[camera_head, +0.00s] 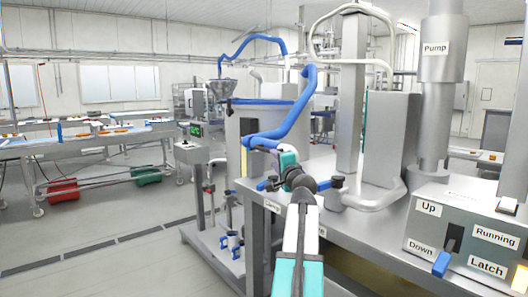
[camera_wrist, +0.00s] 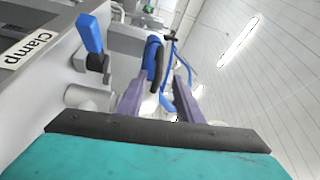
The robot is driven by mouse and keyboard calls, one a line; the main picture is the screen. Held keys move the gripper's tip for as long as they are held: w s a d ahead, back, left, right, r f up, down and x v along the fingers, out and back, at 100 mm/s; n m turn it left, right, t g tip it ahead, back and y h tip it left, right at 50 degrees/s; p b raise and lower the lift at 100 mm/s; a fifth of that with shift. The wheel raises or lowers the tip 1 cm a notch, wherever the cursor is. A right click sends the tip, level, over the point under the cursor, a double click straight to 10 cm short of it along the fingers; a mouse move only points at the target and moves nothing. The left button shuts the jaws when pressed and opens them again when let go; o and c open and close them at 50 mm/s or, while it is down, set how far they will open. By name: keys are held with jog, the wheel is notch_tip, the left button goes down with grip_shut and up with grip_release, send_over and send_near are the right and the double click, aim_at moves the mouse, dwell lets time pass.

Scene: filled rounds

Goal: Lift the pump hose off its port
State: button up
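In the wrist view the hose (camera_wrist: 153,50) shows with a dark band ahead of my gripper (camera_wrist: 160,82). The two purple-grey fingers stand apart, with the hose end near the gap between them. I cannot tell whether they touch it. The port under the hose end is not clearly visible. A blue clamp lever (camera_wrist: 90,33) stands left of the fingers, beside the "Clamp" label (camera_wrist: 25,48).
The steel bench (camera_head: 340,220) carries a column and pipes close to my arm. A control box (camera_head: 470,235) with Up, Down, Running and Latch labels stands at right. The "Pump" cylinder (camera_head: 440,50) rises behind it. Open floor (camera_head: 110,245) lies at left.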

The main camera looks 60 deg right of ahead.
aim_at(265, 150)
jog(key=shift+p+x, duration=1.1)
jog(key=shift+x, duration=5.7)
jog(key=shift+f, duration=0.1)
grip_shut()
jog(key=shift+f, duration=0.1)
